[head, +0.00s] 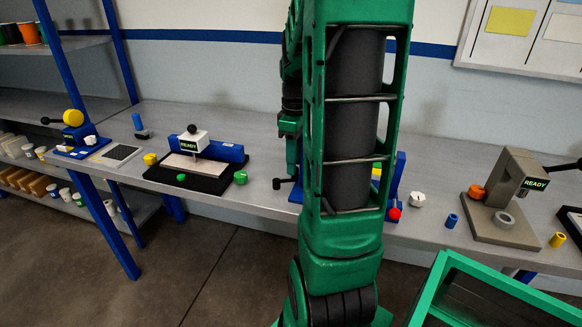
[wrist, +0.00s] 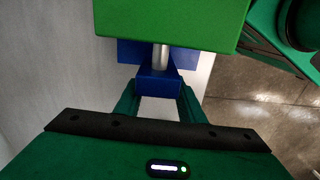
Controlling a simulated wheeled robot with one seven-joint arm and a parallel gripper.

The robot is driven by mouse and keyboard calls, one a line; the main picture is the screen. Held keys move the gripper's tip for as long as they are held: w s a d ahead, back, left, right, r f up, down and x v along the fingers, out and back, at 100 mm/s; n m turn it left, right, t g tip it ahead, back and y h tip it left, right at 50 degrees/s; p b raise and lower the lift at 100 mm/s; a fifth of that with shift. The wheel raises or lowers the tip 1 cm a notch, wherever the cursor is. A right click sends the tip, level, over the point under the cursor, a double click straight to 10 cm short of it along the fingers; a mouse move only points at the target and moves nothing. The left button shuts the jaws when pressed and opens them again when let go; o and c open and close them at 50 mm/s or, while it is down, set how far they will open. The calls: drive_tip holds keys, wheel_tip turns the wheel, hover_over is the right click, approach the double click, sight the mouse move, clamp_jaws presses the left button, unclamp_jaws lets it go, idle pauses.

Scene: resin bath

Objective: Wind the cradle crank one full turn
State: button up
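A blue bench device (head: 398,178) stands behind my arm, which hides most of it. A black crank-like handle (head: 284,183) sticks out on its left and a red knob (head: 395,213) shows on its right. I cannot tell which is the cradle crank. In the wrist view my gripper (wrist: 160,98) has its two fingers apart, at a blue block (wrist: 158,84) with a silver shaft (wrist: 160,56). A large green block (wrist: 170,22) lies above the shaft. I see no clear grip on the blue block. In the head view my fingertips are hidden.
On the bench (head: 262,160), a white-topped READY device (head: 194,140) and a blue device with a yellow disc (head: 73,118) stand left. A grey READY press (head: 515,190) stands right. A white nut-like piece (head: 417,199) lies nearby. A green bin (head: 500,283) stands in front right.

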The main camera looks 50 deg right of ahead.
wheel_tip(320, 180, up, 8)
idle(0.4)
drive_tip(key=shift+w, duration=0.1)
drive_tip(key=c, duration=0.5)
drive_tip(key=shift+w+d+r, duration=0.1)
drive_tip(key=shift+w+d, duration=0.05)
drive_tip(key=shift+w, duration=0.05)
clamp_jaws()
drive_tip(key=w+d+m+g, duration=0.2)
drive_tip(key=w+m+g, duration=0.1)
drive_tip(key=w+m, duration=0.5)
drive_tip(key=shift+n+y, duration=0.4)
drive_tip(key=x, duration=0.9)
drive_tip(key=shift+w+d+f, duration=0.1)
drive_tip(key=shift+w+f, duration=0.15)
drive_tip(key=shift+f, duration=0.2)
drive_tip(key=shift+s+a+r, duration=0.1)
drive_tip(key=shift+s+a, duration=0.05)
drive_tip(key=shift+s, duration=0.4)
drive_tip(key=shift+s+a, duration=0.15)
drive_tip(key=shift+s, duration=0.45)
drive_tip(key=shift+s+a, duration=0.2)
drive_tip(key=shift+s, duration=0.55)
